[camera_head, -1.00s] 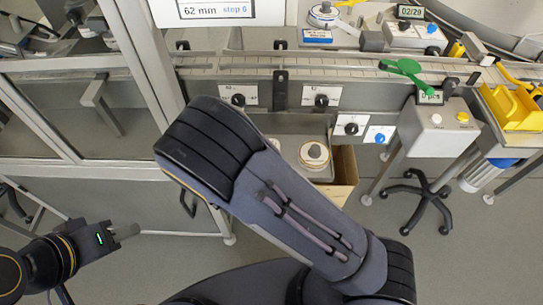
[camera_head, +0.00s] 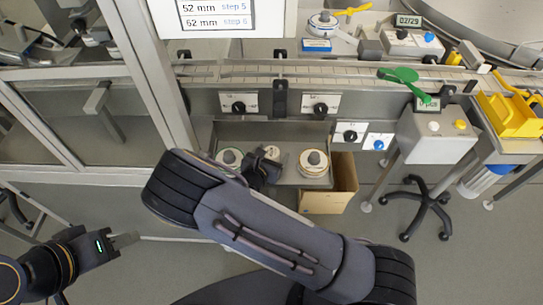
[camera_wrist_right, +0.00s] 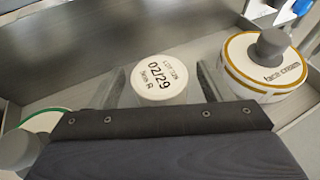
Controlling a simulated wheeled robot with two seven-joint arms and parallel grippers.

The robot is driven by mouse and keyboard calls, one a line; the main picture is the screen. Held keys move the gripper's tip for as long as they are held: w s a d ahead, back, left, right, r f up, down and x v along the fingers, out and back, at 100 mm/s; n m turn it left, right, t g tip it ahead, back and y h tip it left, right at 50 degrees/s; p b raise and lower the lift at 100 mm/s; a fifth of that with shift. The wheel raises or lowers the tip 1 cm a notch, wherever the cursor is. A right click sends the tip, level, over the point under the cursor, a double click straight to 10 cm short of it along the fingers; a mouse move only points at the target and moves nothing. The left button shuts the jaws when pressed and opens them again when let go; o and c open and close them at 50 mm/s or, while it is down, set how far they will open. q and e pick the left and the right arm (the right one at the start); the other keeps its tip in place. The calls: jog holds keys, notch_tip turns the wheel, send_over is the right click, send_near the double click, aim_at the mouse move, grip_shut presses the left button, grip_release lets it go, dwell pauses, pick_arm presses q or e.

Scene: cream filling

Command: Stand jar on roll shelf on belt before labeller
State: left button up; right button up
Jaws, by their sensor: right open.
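The jar stands on the roll shelf (camera_head: 288,178); its white lid (camera_wrist_right: 160,80), printed 02/29, faces up in the right wrist view. In the head view the jar (camera_head: 271,152) shows partly beside my right gripper (camera_head: 265,168). In the right wrist view my right gripper (camera_wrist_right: 162,88) is open, with one finger on each side of the jar; contact cannot be told. The belt (camera_head: 330,73) runs across behind the shelf. The labeller cannot be made out for sure. My left gripper (camera_head: 126,239) is at the lower left, away from everything; its jaws are unclear.
A label roll with an orange rim (camera_head: 314,163) sits right of the jar and a green-rimmed roll (camera_head: 229,158) left of it. A cardboard box (camera_head: 341,188) is beside the shelf. A grey control box (camera_head: 436,137) stands right. A glass-panel frame post (camera_head: 158,75) rises left.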

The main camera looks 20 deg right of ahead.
jog(key=c, duration=1.2)
jog(key=shift+r, duration=0.1)
